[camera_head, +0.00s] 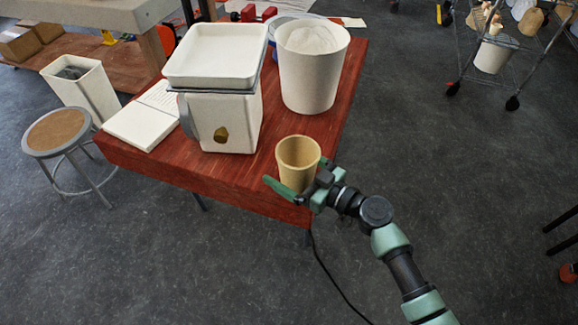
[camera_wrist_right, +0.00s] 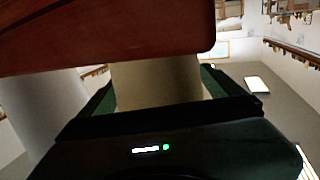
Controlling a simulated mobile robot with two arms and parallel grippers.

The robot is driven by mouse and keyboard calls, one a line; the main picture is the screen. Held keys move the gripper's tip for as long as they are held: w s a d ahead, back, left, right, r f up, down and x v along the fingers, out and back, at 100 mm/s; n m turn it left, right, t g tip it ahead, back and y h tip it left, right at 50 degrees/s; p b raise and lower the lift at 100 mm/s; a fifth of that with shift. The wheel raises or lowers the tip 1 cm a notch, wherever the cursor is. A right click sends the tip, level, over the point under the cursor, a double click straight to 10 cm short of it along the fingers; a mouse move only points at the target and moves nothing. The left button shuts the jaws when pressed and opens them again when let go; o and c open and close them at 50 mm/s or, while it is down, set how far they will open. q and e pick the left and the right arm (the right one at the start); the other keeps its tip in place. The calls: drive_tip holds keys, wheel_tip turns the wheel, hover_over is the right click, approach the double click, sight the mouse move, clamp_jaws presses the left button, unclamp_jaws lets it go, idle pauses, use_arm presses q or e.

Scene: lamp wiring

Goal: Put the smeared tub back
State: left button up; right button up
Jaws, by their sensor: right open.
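A tan, open-topped tub (camera_head: 298,158) stands upright near the front right corner of the red table (camera_head: 240,190). My right gripper (camera_head: 296,174) is open, with its green fingers on either side of this tub's lower part. In the right wrist view the tub (camera_wrist_right: 155,82) shows between the spread fingers; contact cannot be told. I see no clear smear on the tub's visible side. A brown blotch marks the front of a white square-sided body (camera_head: 240,125) with a wide white pan (camera_head: 215,55) on top. My left gripper is out of view.
A large white bucket (camera_head: 310,80) of pale powder stands behind the tub. A white notepad or book (camera_head: 140,127) lies at the table's left. A stool (camera_head: 57,135) and a white bin (camera_head: 92,90) stand on the floor at left. A wire rack (camera_head: 515,50) stands at upper right.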

drive_tip(key=shift+r, duration=0.2)
drive_tip(key=b+v, duration=0.3)
drive_tip(key=v, duration=0.9)
drive_tip(key=shift+f, duration=0.15)
